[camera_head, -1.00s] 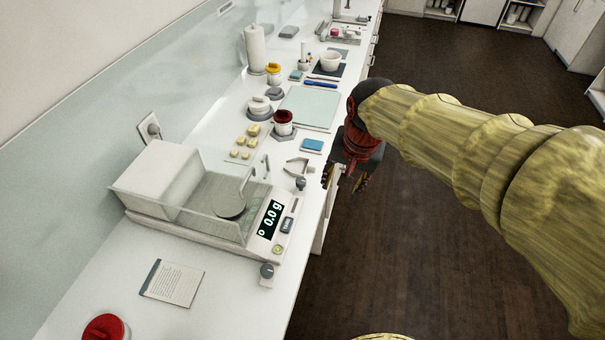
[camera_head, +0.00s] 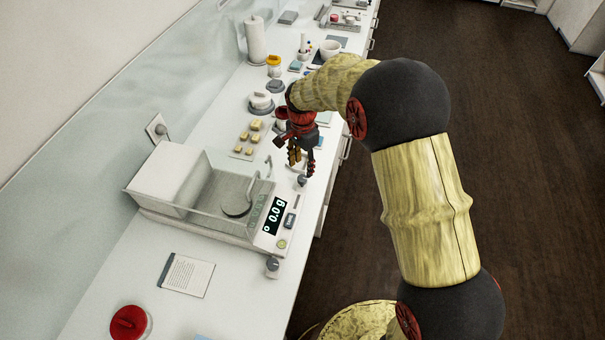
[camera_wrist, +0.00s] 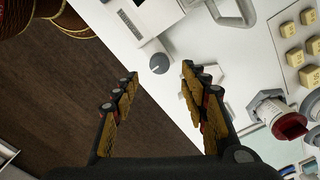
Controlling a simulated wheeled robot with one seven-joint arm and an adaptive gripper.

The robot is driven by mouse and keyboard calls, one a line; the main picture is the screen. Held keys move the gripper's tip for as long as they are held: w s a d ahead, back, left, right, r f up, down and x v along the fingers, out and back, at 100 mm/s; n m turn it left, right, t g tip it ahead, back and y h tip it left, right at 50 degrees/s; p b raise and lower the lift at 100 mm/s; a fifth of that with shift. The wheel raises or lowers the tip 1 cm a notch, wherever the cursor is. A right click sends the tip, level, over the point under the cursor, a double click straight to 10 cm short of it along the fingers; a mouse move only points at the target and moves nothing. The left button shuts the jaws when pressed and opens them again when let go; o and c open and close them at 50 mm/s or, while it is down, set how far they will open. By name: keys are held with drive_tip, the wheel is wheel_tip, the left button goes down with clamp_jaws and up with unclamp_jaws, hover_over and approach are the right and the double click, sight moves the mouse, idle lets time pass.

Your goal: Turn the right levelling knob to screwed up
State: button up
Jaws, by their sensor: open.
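The balance (camera_head: 262,246) stands on the white counter with its display reading 0.0 g. It has two dark grey levelling knobs at its front corners. The far one, at the right as one faces the display, is the right levelling knob (camera_head: 302,181); the near one is the other knob (camera_head: 272,264). My gripper (camera_head: 302,163) is open, pointing down above the right knob and apart from it. In the wrist view, the right knob (camera_wrist: 159,63) shows between and slightly beyond the open fingertips of my gripper (camera_wrist: 158,80), on a small light foot. Nothing is held.
A glass draft shield (camera_head: 200,212) rises on the balance beside the knobs. Yellow weights or blocks (camera_wrist: 293,57) and a red-topped jar (camera_wrist: 289,124) stand close by. A notepad (camera_head: 187,275) and red lid (camera_head: 128,322) lie nearer. The aisle floor (camera_wrist: 60,90) is free.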

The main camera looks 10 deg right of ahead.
sight(303, 178)
wheel_tip(303, 178, down, 6)
drive_tip(key=shift+f, duration=0.1)
drive_tip(key=shift+c, duration=1)
clamp_jaws()
